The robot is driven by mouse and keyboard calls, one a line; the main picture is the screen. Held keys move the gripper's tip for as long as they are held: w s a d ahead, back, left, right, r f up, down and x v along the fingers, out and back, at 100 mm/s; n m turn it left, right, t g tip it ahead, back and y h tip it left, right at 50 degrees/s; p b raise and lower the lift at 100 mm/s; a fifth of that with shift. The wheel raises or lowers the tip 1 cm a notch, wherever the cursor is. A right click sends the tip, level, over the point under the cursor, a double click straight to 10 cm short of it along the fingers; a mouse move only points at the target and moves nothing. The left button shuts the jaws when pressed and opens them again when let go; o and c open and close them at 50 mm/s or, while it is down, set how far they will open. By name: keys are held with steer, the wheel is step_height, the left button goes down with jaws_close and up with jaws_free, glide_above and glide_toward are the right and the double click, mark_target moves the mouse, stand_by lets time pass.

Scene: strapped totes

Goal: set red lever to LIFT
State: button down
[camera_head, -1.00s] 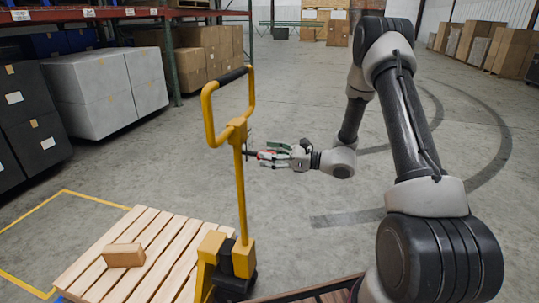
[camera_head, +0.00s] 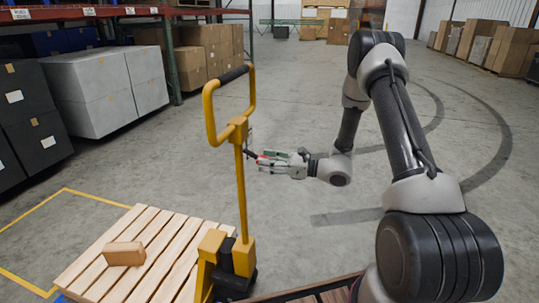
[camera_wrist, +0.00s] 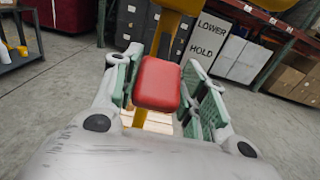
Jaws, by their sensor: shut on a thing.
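The red lever's grip (camera_wrist: 157,84) fills the middle of the wrist view, between the green-padded fingers of my gripper (camera_wrist: 165,92). My gripper is shut on it. In the head view my gripper (camera_head: 270,161) reaches from the right to the yellow pallet jack's upright handle (camera_head: 241,190), at the lever just below the loop. Only a small bit of red shows there between the fingers. In the wrist view the label words LOWER (camera_wrist: 212,27) and HOLD (camera_wrist: 201,52) show beyond the lever; I see no LIFT word.
A wooden pallet (camera_head: 165,243) with a small cardboard box (camera_head: 124,254) lies at the lower left, beside the jack. Grey totes (camera_head: 105,92) and racks with cartons (camera_head: 207,55) stand at the back left. The floor to the right is open.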

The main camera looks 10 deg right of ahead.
steer(key=shift+s+f, duration=0.1)
steer(key=shift+f, duration=0.2)
steer(key=c, duration=1)
jaws_free()
steer(key=shift+o, duration=1)
steer(key=shift+r, duration=0.1)
steer(key=v, duration=1.1)
steer(key=shift+s+d, duration=0.15)
steer(key=shift+d, duration=0.25)
